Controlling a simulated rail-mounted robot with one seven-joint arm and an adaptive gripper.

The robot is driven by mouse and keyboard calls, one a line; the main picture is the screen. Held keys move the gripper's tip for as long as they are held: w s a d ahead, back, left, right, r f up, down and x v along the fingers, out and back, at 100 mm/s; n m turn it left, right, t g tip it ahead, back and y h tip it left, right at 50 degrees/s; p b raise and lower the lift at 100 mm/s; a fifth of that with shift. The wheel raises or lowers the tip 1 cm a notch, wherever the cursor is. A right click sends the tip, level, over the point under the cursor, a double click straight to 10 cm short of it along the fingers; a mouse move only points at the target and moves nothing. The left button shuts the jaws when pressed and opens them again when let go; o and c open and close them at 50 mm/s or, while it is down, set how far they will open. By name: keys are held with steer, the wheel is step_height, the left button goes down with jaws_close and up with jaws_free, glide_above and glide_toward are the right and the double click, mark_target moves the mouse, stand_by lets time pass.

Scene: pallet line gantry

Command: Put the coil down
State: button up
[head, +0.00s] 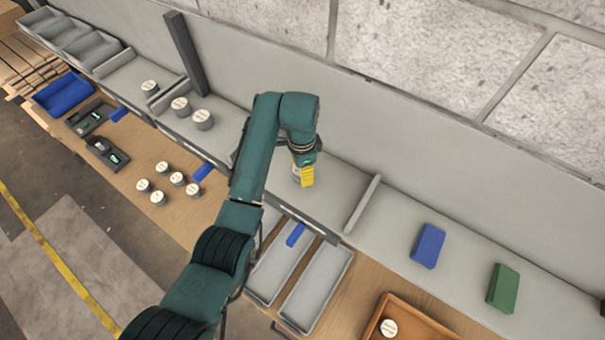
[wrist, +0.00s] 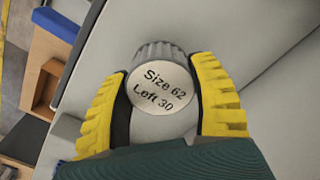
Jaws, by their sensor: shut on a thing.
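The coil (wrist: 162,85) is a grey ribbed cylinder with a round pale label reading "Size 62 Left 30" in the wrist view. My gripper (wrist: 165,100) has its yellow ribbed fingers shut on the coil, one on each side. In the head view my gripper (head: 304,174) is over the grey shelf (head: 345,182), and the coil (head: 296,171) is mostly hidden behind the yellow finger. I cannot tell whether the coil touches the shelf.
Other coils stand on the shelf (head: 203,119) to the left and on the wooden bench (head: 158,198). A low divider (head: 362,204) is right of my gripper. Blue (head: 428,245) and green (head: 503,288) blocks lie farther right. Grey trays (head: 318,290) sit below.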

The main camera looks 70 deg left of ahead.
steer(key=shift+f, duration=1.2)
steer(key=o, duration=1.2)
steer(key=shift+d+f, duration=0.1)
steer(key=shift+f, duration=0.1)
steer(key=shift+o, duration=0.2)
step_height(320, 180, up, 12)
steer(key=shift+r, duration=0.15)
